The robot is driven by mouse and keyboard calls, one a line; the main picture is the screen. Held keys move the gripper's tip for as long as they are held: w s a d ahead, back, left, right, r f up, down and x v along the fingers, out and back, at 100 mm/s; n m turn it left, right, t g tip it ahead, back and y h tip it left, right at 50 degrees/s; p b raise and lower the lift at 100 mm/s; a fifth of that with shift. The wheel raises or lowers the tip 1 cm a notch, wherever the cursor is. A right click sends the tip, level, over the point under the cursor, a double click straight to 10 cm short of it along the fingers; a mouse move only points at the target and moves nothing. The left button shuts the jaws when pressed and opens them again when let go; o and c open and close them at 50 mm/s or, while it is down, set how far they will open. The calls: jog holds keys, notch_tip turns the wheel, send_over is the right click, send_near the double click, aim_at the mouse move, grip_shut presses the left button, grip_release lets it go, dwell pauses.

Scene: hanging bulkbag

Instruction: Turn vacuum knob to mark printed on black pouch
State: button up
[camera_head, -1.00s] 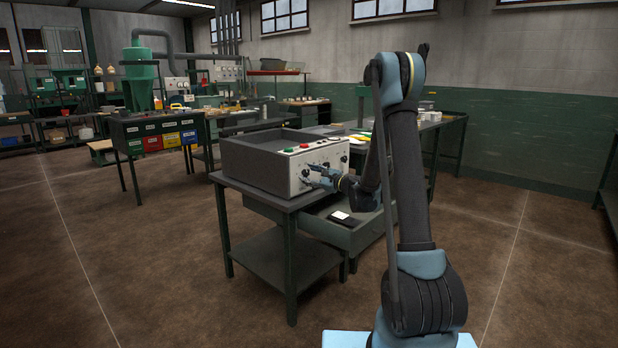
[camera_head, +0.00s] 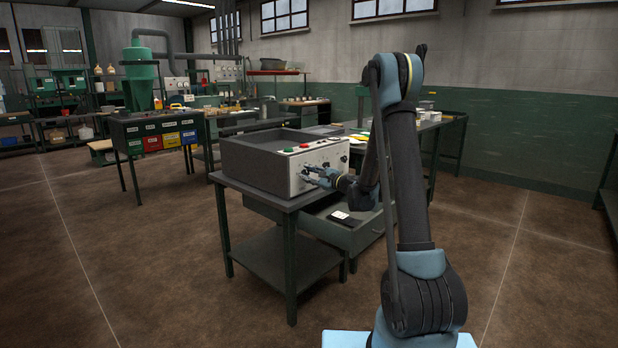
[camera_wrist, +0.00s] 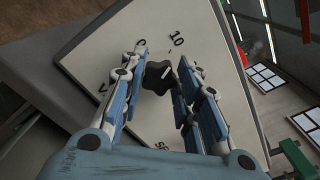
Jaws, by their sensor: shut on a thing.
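The vacuum knob, a black lobed knob (camera_wrist: 158,77) with a white pointer line, is on the light front panel (camera_wrist: 95,50) of a grey machine (camera_head: 262,160). In the wrist view the pointer faces toward the printed 10 side; a 0 is printed nearby. My gripper (camera_wrist: 163,80) has its fingers on both sides of the knob, shut on it; it also shows at the panel in the head view (camera_head: 310,175). A black item with a white patch, perhaps the pouch (camera_head: 345,217), lies in the open drawer; its print is too small to read.
The machine stands on a green table (camera_head: 287,203) with an open drawer (camera_head: 352,235). Red and green buttons are on the machine's top edge. A bench with coloured bins (camera_head: 160,138) stands at the back left. The floor in front is clear.

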jog(key=shift+s+n, duration=0.1)
jog(key=shift+n, duration=0.3)
jog(key=o, duration=1.1)
jog(key=shift+c, duration=0.2)
jog(key=v, duration=1.2)
jog(key=shift+a+f, duration=0.1)
